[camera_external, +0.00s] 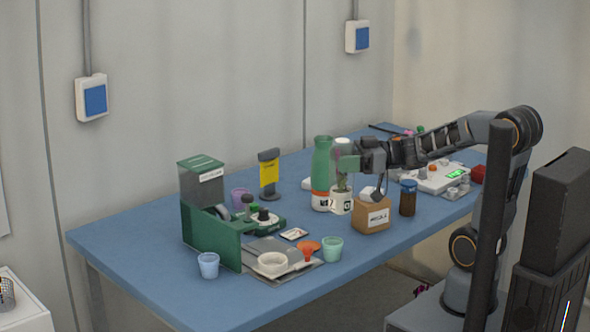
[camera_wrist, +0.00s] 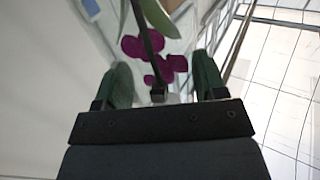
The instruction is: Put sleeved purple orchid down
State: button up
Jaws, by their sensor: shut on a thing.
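The sleeved purple orchid shows in the wrist view as magenta blossoms (camera_wrist: 178,62), a dark stem and green leaves between my two dark green fingers. My gripper (camera_wrist: 162,82) is shut on it; the clear sleeve is hard to make out. In the external view my gripper (camera_external: 346,162) is over the back middle of the blue table, just right of a green bottle.
The green bottle (camera_external: 321,175) stands close on the left. A brown labelled box (camera_external: 371,215) and a dark jar (camera_external: 408,198) stand in front and right. A green dispenser (camera_external: 210,240), cups and a scale (camera_external: 440,178) crowd the table (camera_external: 130,245). Its front left is clear.

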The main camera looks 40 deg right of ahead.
jog(key=w+a+f+b, duration=0.1)
jog(key=w+a+f, duration=0.1)
jog(key=w+f, duration=0.4)
jog(key=w+a+f+b, duration=0.2)
jog(key=w+f, duration=0.4)
jog(key=shift+w+a+f, duration=0.25)
jog(key=shift+a+f, duration=0.05)
jog(key=shift+f, duration=0.05)
jog(key=shift+f, duration=0.2)
jog(key=o, duration=1.3)
jog(key=shift+c, duration=0.2)
